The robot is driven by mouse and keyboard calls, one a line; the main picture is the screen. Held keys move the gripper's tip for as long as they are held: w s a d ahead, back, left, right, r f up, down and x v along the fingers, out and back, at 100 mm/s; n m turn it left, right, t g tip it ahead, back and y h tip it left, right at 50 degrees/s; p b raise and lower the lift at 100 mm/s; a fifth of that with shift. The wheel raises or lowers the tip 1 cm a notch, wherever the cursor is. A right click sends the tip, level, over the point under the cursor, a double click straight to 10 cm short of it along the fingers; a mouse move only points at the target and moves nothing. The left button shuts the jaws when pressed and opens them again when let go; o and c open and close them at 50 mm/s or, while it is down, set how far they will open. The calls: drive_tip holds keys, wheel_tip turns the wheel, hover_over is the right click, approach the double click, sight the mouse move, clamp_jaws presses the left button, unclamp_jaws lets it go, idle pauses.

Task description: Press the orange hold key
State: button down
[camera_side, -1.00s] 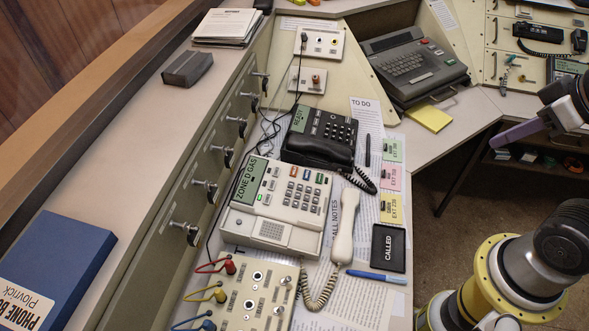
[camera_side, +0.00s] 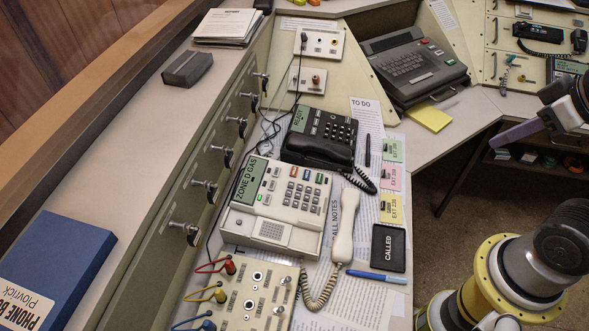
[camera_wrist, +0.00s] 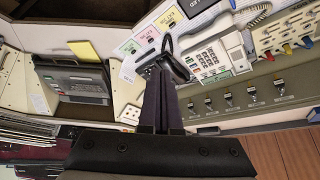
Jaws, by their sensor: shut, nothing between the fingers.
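The white desk phone (camera_side: 282,203) has a green display reading ZONE D GAS and a row of small coloured keys (camera_side: 306,174) along its top. My gripper (camera_side: 492,143) is at the right edge of the side view, well apart from the phone. In the wrist view its dark purple fingers (camera_wrist: 156,72) are shut and empty.
A black phone (camera_side: 320,137) with a coiled cord stands behind the white one. A plug panel (camera_side: 245,305) with coloured cables is in front. A black CALLED tray (camera_side: 388,248) and a blue pen (camera_side: 376,276) lie to the right. A dark typewriter-like machine (camera_side: 410,66) stands at the back.

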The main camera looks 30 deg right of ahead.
idle(0.8)
drive_tip(key=w+a+r+n+t, duration=0.2)
drive_tip(key=w, duration=0.6)
drive_tip(key=w+a+r+n+t+y, duration=0.1)
drive_tip(key=w+a+r+t, duration=0.15)
drive_tip(key=w, duration=0.55)
drive_tip(key=w+a+r+n+t, duration=0.2)
drive_tip(key=w+t, duration=0.1)
drive_tip(key=w, duration=0.6)
drive_tip(key=w+a+f+n, duration=0.1)
drive_tip(key=w+a+f, duration=0.3)
drive_tip(key=w+f, duration=0.45)
drive_tip(key=s+a+f+n+g, duration=0.1)
drive_tip(key=a+f, duration=0.2)
drive_tip(key=f, duration=0.4)
drive_tip(key=s+a+f+g, duration=0.1)
drive_tip(key=s+a+f, duration=0.1)
drive_tip(key=f, duration=0.5)
drive_tip(key=shift+s+a+f+n+g+h, duration=0.2)
drive_tip(key=shift+a+n+g+h, duration=0.15)
drive_tip(key=shift+a, duration=0.25)
